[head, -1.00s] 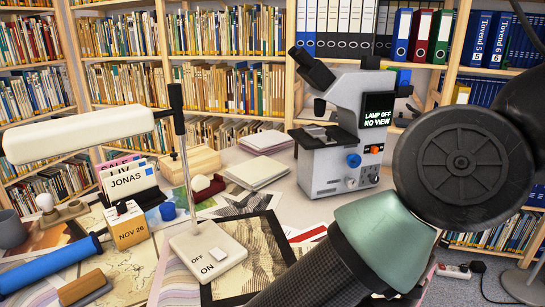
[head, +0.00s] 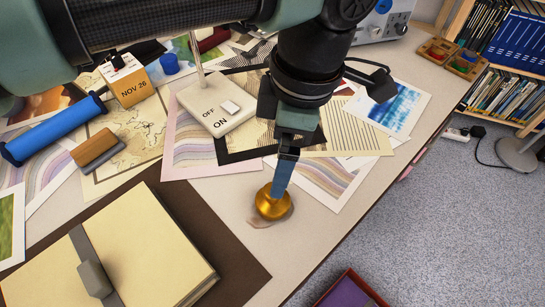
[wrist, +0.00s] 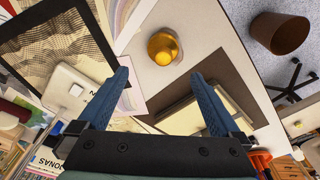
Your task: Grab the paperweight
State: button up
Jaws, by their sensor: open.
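The paperweight appears to be a rounded, shiny gold piece (head: 267,208) on the pale desk near its front edge, with a brownish patch under and around it. It also shows in the wrist view (wrist: 163,47), beyond the fingertips and roughly midway between them. My gripper (head: 278,188) points down over it, and a blue finger overlaps its top in the head view. In the wrist view my gripper (wrist: 159,75) has its two blue fingers wide apart with nothing between them. I cannot tell whether a finger touches the gold piece.
A thick strapped folder (head: 150,250) on a brown mat (head: 245,280) lies left of the gold piece. Prints (head: 325,178) and a white lamp base (head: 215,105) lie behind it. A blue roll (head: 50,130) is at the left. Floor (head: 440,220) is beyond the desk's right edge.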

jog(key=b, duration=0.1)
send_over(269, 208)
jog(key=w+d, duration=0.2)
jog(key=f, duration=0.6)
jog(key=shift+s+a+f, duration=0.15)
jog(key=shift+a+f, duration=0.05)
jog(key=shift+f, duration=0.1)
jog(key=f, duration=0.1)
jog(key=f+b, duration=0.1)
jog(key=f, duration=0.1)
jog(key=a+f+b, duration=0.1)
jog(key=f, duration=0.1)
jog(key=shift+r, duration=0.1)
grip_shut()
